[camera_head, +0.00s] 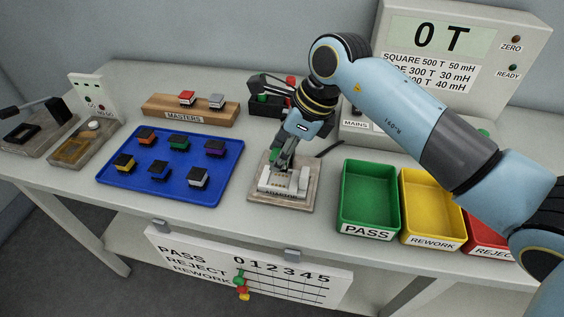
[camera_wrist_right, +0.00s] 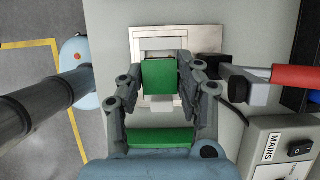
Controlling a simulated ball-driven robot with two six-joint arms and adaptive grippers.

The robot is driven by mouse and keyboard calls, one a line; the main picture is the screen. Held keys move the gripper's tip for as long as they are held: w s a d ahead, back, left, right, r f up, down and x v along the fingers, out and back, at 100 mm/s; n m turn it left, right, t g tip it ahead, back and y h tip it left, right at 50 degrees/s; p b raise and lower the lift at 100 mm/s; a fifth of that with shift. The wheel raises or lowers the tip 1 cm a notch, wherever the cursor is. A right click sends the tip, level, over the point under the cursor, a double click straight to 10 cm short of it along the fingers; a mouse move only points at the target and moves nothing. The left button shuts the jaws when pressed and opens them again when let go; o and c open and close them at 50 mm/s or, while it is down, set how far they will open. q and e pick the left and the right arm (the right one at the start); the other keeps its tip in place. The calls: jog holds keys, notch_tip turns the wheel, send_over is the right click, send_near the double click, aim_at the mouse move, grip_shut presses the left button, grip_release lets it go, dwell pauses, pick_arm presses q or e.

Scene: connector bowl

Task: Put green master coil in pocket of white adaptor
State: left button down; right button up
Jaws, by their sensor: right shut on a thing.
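The green master coil (camera_wrist_right: 160,77) is between the fingers of my right gripper (camera_wrist_right: 166,80), which is shut on it. In the head view the right gripper (camera_head: 282,164) points down at the back left of the white adaptor (camera_head: 286,181), which sits on a grey-brown base. Only a small bit of green shows there, beside the fingers. In the wrist view the coil overlaps the adaptor (camera_wrist_right: 144,36) and covers part of it. I cannot tell whether the coil touches the adaptor or is above it. My left gripper is not in view.
The wooden masters rack (camera_head: 160,107) holds a red and a grey coil. A blue tray (camera_head: 135,189) with several coils lies left of the adaptor. Green (camera_head: 346,214), yellow (camera_head: 408,220) and red (camera_head: 482,232) bins stand to the right. The mains tester (camera_head: 420,75) stands behind.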

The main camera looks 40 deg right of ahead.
notch_tip(320, 180, down, 3)
jog(key=shift+w+f+p, duration=0.1)
jog(key=shift+f+p, duration=0.1)
jog(key=shift+p, duration=0.15)
jog(key=shift+f, duration=0.35)
jog(key=shift+f, duration=0.15)
jog(key=o, duration=1.2)
